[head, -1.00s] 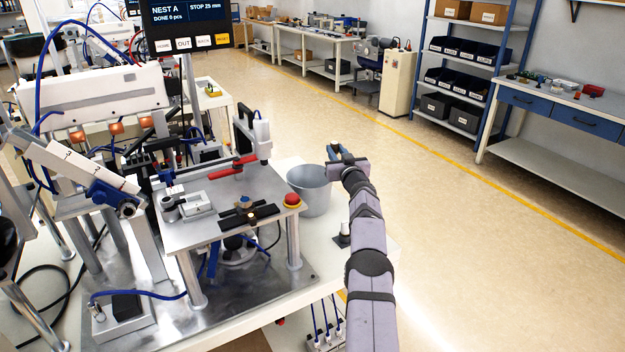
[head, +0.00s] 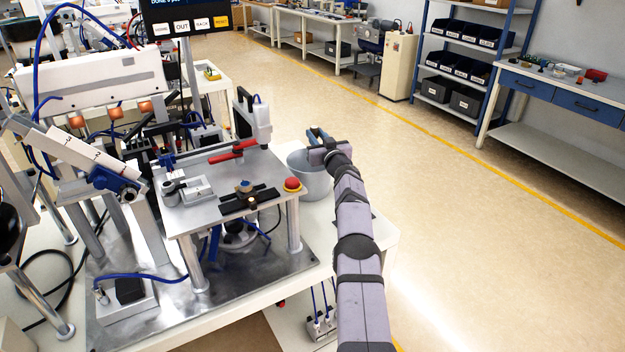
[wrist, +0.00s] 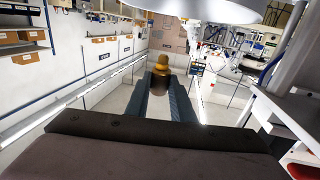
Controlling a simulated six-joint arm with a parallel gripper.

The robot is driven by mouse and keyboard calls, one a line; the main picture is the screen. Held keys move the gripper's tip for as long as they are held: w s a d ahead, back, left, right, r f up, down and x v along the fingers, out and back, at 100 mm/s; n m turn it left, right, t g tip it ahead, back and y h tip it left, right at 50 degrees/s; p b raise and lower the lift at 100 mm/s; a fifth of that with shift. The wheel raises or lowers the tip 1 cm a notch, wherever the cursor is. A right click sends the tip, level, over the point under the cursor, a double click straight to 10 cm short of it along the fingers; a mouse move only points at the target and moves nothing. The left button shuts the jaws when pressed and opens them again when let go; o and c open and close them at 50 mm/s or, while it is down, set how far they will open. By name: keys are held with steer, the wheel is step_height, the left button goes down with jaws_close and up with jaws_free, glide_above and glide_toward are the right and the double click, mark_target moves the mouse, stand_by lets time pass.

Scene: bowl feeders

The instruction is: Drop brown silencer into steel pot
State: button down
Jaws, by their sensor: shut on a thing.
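The steel pot (head: 303,180) is a grey bucket standing on the white bench behind the machine table's right corner. Its rim also shows at the top of the wrist view (wrist: 225,8). My gripper (head: 318,134) is at the pot's right rim, above it, with blue fingers. In the wrist view, the fingers (wrist: 160,88) are shut on the brown silencer (wrist: 161,69), which has a golden-yellow end sticking out beyond the fingertips and a darker brown body. The silencer cannot be made out in the head view.
An upright cylinder unit (head: 257,122) stands behind the pot's left. The floor to the right is clear.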

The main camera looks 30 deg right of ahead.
steer(key=shift+f+b, duration=1.3)
steer(key=shift+f, duration=0.5)
steer(key=c, duration=1.5)
jaws_free()
steer(key=shift+o, duration=0.2)
steer(key=shift+s, duration=0.25)
steer(key=s+a+b, duration=0.1)
steer(key=s+b, duration=0.2)
steer(key=s, duration=0.3)
steer(key=shift+s+a, duration=0.2)
steer(key=shift+s, duration=0.15)
